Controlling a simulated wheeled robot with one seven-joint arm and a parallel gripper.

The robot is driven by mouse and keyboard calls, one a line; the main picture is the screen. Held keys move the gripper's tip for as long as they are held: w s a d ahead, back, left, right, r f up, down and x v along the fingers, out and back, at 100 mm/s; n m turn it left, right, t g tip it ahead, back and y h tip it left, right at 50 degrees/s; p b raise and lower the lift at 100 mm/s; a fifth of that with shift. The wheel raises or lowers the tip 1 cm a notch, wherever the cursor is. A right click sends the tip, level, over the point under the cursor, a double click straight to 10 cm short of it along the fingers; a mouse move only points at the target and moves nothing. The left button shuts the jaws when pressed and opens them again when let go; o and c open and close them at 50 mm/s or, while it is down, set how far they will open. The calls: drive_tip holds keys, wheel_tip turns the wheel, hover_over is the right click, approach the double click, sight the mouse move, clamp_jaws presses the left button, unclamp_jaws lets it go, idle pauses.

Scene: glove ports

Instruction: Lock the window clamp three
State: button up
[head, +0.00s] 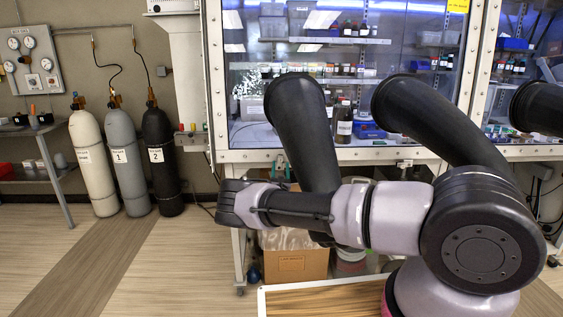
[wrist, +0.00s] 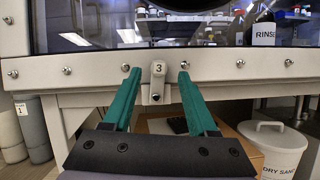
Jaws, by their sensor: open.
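Window clamp three (wrist: 157,72) is a small pale fitting marked "3" on the lower white rail of the glove box, in the wrist view. It has a short body hanging below the rail with a dark spot near its lower end; I cannot tell if it is locked. My gripper (wrist: 158,76) is open, its two green fingers pointing at the rail, one on each side of the clamp. In the head view, my arm reaches left and the fingers cannot be made out.
Black gloves (head: 305,130) hang from the glove box window (head: 250,75). Below the rail are a cardboard box (head: 293,264) and a white "DRY SAND" bucket (wrist: 277,146). Gas cylinders (head: 124,160) stand at left. Floor at the lower left is clear.

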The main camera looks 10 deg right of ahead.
sight(279, 161)
drive_tip(key=shift+x, duration=2.05)
drive_tip(key=shift+a, duration=0.1)
clamp_jaws()
drive_tip(key=shift+a+n+y, duration=0.15)
drive_tip(key=shift+n+y, duration=0.35)
drive_tip(key=shift+n, duration=0.15)
drive_tip(key=shift+a+n+y, duration=0.2)
drive_tip(key=shift+n+y, duration=0.3)
drive_tip(key=shift+n, duration=0.15)
unclamp_jaws()
drive_tip(key=v, duration=1)
drive_tip(key=shift+s+f, duration=0.25)
drive_tip(key=shift+s, duration=0.05)
drive_tip(key=shift+a, duration=0.1)
